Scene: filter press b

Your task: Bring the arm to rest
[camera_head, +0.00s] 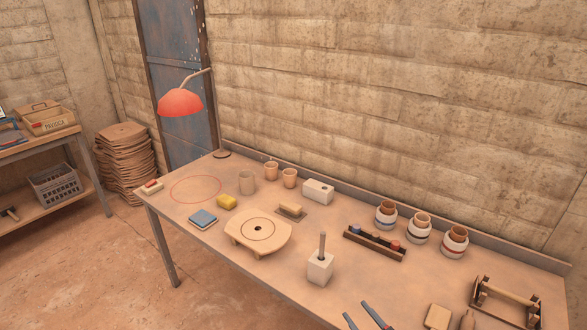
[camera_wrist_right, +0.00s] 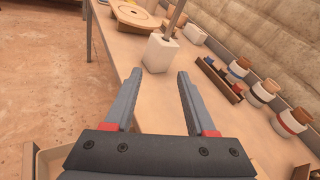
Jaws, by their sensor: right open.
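My right gripper (camera_head: 363,314) shows at the bottom edge of the head view as two dark fingertips over the front part of the workbench (camera_head: 400,281). In the right wrist view my right gripper (camera_wrist_right: 159,76) has its fingers spread apart with nothing between them. A white block with an upright handle (camera_head: 320,268) stands on the bench ahead of the fingers, apart from them; the block also shows in the wrist view (camera_wrist_right: 160,53). My left gripper is not in view.
A wooden rack (camera_head: 374,246) and several banded jars (camera_head: 386,216) stand toward the wall. A round wooden board (camera_head: 270,241) is left of the block. A wooden frame (camera_head: 508,296) and a small tan block (camera_head: 438,317) are to the right. A red lamp (camera_head: 181,103) hangs over the far left.

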